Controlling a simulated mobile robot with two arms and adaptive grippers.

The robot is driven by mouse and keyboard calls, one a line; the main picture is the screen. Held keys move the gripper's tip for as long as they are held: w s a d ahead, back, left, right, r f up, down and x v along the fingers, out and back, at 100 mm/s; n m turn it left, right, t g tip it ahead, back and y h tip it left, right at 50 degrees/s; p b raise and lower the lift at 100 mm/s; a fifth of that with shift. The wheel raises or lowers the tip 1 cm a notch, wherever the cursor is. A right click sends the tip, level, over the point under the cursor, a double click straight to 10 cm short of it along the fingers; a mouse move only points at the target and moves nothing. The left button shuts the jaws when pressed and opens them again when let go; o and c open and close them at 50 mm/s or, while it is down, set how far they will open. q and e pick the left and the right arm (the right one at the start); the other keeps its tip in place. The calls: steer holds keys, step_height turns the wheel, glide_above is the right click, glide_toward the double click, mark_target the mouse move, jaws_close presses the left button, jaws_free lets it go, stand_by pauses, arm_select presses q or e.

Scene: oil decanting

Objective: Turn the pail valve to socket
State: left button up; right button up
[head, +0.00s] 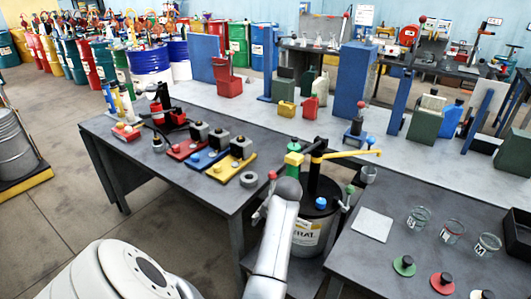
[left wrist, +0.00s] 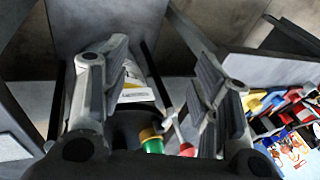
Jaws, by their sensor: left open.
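A blue cap (head: 320,203) is on top. I cannot tell which fitting is the valve. My left gripper (head: 284,190) is at the pail's left side, partly hidden by its own arm. In the left wrist view its fingers (left wrist: 158,75) are apart, with a green-and-yellow part (left wrist: 150,141) and a red knob (left wrist: 187,149) beyond them. My right gripper is not seen.
Red, blue and yellow bases (head: 207,160) with dark blocks stand on the left table. The right table holds a pale square pad (head: 373,224), several glass jars (head: 452,231) and coloured discs (head: 404,265). Several drums (head: 150,62) stand behind.

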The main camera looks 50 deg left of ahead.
arm_select(q)
steer(key=shift+m+t+y, duration=0.4)
steer(key=shift+m+t, duration=0.1)
steer(key=shift+t, duration=0.1)
steer(key=shift+s+d+f, duration=0.15)
steer(key=shift+s+d, duration=0.7)
steer(key=shift+s, duration=0.2)
steer(key=shift+s+d+f, duration=0.15)
steer(key=shift+s+d, duration=0.65)
steer(key=shift+s, duration=0.2)
